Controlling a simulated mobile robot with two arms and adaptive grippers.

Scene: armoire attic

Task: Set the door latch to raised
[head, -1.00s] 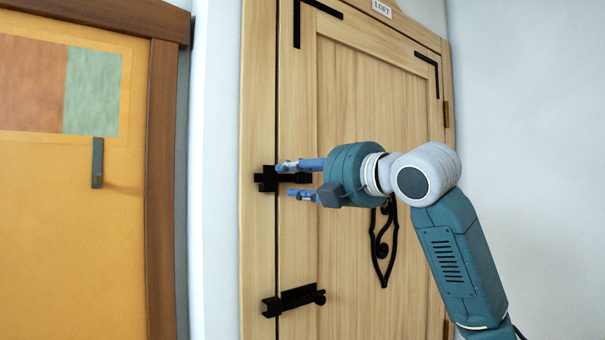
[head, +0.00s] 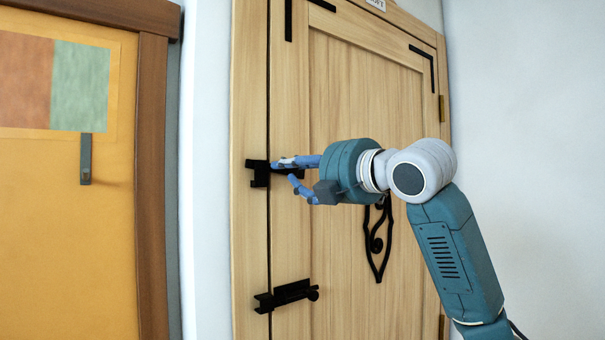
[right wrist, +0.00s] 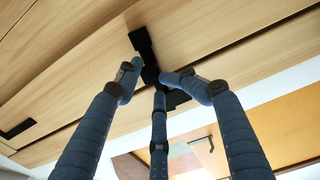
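The wooden door (head: 345,100) carries two black latches on its left edge. The upper latch (head: 258,173) is partly hidden behind my right gripper (head: 283,171). That gripper points left, its blue fingers apart but curled inward at the latch. In the right wrist view the latch (right wrist: 146,48) lies just past the fingertips of the gripper (right wrist: 160,85), two fingers on its sides and one below. Whether they touch it is unclear. The lower latch (head: 287,295) is a black bar set slightly aslant, with a knob at its right end. My left gripper is not in view.
A black scrolled handle (head: 378,240) is on the door, right of the latches. A white wall strip separates the door from a brown-framed orange panel (head: 60,230) with a small grey lever (head: 86,160). A bare wall (head: 530,130) stands at right.

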